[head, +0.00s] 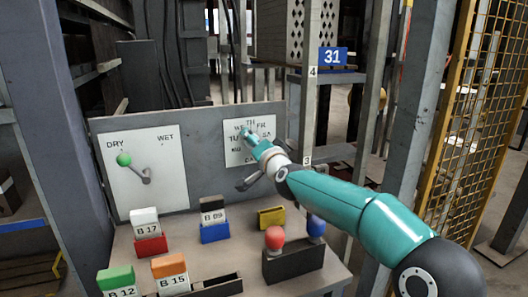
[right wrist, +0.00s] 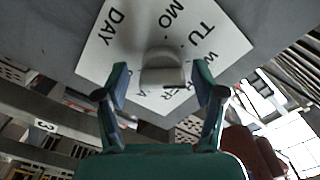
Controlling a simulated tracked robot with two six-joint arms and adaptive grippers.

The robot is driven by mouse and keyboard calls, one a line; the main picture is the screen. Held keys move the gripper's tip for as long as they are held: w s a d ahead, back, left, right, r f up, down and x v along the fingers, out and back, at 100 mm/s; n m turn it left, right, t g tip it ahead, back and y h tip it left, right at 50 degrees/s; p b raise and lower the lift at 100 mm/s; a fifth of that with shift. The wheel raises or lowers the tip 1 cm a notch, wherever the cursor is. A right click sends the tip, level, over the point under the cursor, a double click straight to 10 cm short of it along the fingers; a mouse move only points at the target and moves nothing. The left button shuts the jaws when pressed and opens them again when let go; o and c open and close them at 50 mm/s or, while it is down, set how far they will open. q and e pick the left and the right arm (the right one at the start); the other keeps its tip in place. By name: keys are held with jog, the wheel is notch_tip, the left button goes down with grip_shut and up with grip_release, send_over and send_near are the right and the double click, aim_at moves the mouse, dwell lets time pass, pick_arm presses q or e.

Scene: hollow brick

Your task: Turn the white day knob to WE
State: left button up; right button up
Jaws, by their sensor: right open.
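The day panel (head: 238,156) is a white square with day letters on the grey board. In the right wrist view the panel (right wrist: 135,30) appears turned, with DAY, MO and TU readable and other letters partly covered. The white day knob (right wrist: 162,72) sticks out from the panel's middle; I cannot tell which day it points to. My right gripper (head: 246,160) is at the panel and hides the knob in the head view. In the right wrist view the gripper (right wrist: 160,80) is open, one finger on each side of the knob, with gaps. My left gripper is out of view.
Left of the day panel is a DRY/WET panel (head: 145,185) with a green-tipped lever (head: 124,159). On the ledge below stand labelled blocks, including B 17 (head: 147,223) and B 09 (head: 213,214), a yellow block (head: 271,217), and a black box (head: 292,263) with red and blue knobs.

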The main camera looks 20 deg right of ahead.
jog(key=s, duration=1.1)
jog(key=shift+s+d, duration=0.2)
jog(key=shift+s, duration=0.1)
